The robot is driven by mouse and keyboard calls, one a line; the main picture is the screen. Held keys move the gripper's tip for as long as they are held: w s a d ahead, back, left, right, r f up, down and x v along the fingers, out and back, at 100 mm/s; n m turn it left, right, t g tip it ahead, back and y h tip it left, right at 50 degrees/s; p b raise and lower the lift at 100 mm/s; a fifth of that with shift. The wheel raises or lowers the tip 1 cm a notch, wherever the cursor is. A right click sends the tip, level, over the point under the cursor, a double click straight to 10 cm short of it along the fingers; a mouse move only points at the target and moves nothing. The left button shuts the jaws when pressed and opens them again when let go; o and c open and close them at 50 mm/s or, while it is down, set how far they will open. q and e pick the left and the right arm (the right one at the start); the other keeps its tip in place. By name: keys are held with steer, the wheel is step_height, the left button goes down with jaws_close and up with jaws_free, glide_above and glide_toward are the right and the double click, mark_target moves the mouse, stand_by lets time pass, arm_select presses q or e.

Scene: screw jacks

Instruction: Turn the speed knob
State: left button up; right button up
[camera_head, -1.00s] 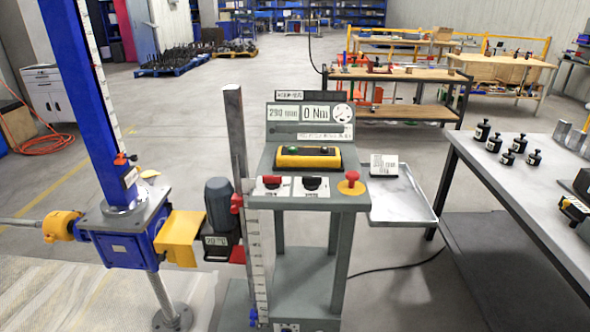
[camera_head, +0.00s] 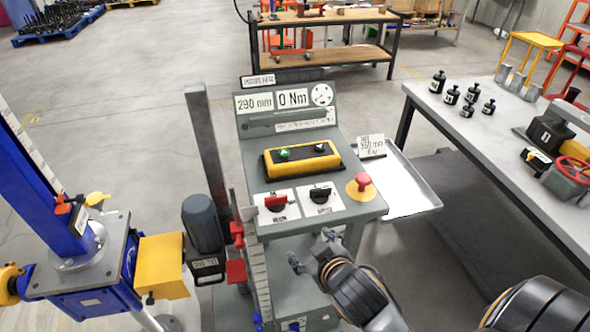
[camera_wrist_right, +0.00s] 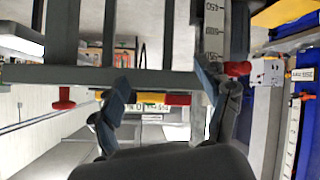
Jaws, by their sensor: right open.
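The control panel (camera_head: 310,225) carries two knobs on white plates, a red one (camera_head: 275,203) on the left and a black one (camera_head: 320,194) on the right. My right gripper (camera_head: 312,250) is open and empty, in front of and below the panel's front edge, apart from both knobs. Its two fingers also show spread in the right wrist view (camera_wrist_right: 166,90), with the panel beyond them. My left gripper is not in view.
A red mushroom button (camera_head: 362,183) stands right of the knobs. A yellow box with green and black buttons (camera_head: 302,158) sits behind them. A metal tray (camera_head: 410,190) juts out right. The blue screw jack (camera_head: 85,270) and grey motor (camera_head: 202,222) stand left. A table (camera_head: 490,145) is at right.

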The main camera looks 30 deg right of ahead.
steer(key=w+a+r+n+t+y, duration=0.1)
steer(key=w+r+n+t, duration=0.15)
steer(key=r, duration=0.55)
steer(key=w+a+r+n+t+y, duration=0.1)
steer(key=w+a+r+t+y, duration=0.2)
steer(key=r, duration=0.4)
steer(key=w+r+n+t, duration=0.2)
steer(key=r+t, duration=0.3)
steer(key=r, duration=0.3)
steer(key=s+a+r+n+y, duration=0.2)
steer(key=a+r+n+y, duration=0.55)
steer(key=n+y, duration=0.2)
steer(key=s+a+r+n+g+y, duration=0.2)
steer(key=s+a+n+g+y, duration=0.3)
steer(key=n+g+y, duration=0.5)
steer(key=n+g+h, duration=0.6)
steer(key=g+h, duration=0.1)
steer(key=h, duration=1.6)
glide_toward(321, 189)
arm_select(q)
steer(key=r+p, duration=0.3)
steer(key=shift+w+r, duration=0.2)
arm_select(e)
steer(key=x, duration=0.8)
steer(key=shift+w+f, duration=0.1)
steer(key=shift+f, duration=0.25)
